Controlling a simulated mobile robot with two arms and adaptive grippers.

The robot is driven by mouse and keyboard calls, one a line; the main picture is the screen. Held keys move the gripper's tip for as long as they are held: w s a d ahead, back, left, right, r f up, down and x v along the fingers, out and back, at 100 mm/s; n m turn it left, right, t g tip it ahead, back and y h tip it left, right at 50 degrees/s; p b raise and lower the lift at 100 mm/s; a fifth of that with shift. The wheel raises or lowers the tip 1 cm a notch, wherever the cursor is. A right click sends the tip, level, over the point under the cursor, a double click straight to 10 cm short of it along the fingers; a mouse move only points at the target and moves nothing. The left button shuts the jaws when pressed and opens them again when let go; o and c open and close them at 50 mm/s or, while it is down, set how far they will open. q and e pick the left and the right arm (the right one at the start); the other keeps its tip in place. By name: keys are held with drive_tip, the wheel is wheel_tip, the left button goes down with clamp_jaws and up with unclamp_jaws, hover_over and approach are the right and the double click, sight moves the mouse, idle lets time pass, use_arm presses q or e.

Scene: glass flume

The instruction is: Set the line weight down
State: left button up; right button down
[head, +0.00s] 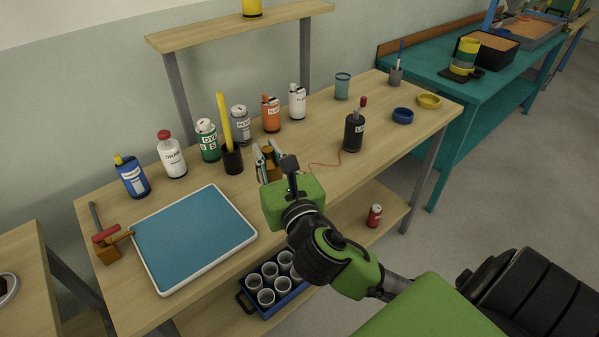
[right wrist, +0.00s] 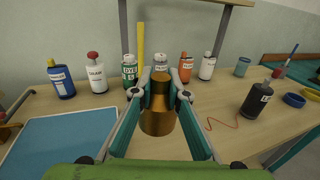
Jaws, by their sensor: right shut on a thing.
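The line weight (right wrist: 158,118) is a brass-brown cylinder, upright between the fingers of my right gripper (right wrist: 159,97) in the right wrist view. My right gripper, which also shows in the head view (head: 268,152), is shut on it over the wooden bench (head: 325,185). The gripper and arm partly hide the weight in the head view. I cannot tell whether its bottom touches the bench. A thin orange-red line (right wrist: 222,124) lies on the bench to its right, toward a black bottle (head: 354,132). My left gripper is not in view.
Several labelled bottles, such as the orange one (head: 271,114), stand along the back. A black cup with a yellow stick (head: 232,158) is close left of the gripper. A blue-topped tray (head: 194,240) lies front left. Blue (head: 403,116) and yellow (head: 429,101) rings lie right.

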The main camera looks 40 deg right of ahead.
drive_tip(key=shift+w+d, duration=0.1)
drive_tip(key=shift+d, duration=0.15)
drive_tip(key=w+d+f+b, duration=0.1)
drive_tip(key=w+d+f, duration=0.1)
drive_tip(key=d+f, duration=0.1)
drive_tip(key=w+d+f, duration=0.3)
drive_tip(key=d+f, duration=0.1)
drive_tip(key=f, duration=0.1)
drive_tip(key=w+d+f+b, duration=0.1)
drive_tip(key=w+d+f, duration=0.2)
drive_tip(key=f, duration=0.2)
drive_tip(key=shift+w+d+b, duration=0.2)
drive_tip(key=shift+d+b, duration=0.1)
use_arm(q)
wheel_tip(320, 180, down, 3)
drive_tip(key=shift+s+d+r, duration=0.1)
use_arm(e)
drive_tip(key=shift+r, duration=0.1)
drive_tip(key=c, duration=2)
unclamp_jaws()
drive_tip(key=shift+f, duration=0.2)
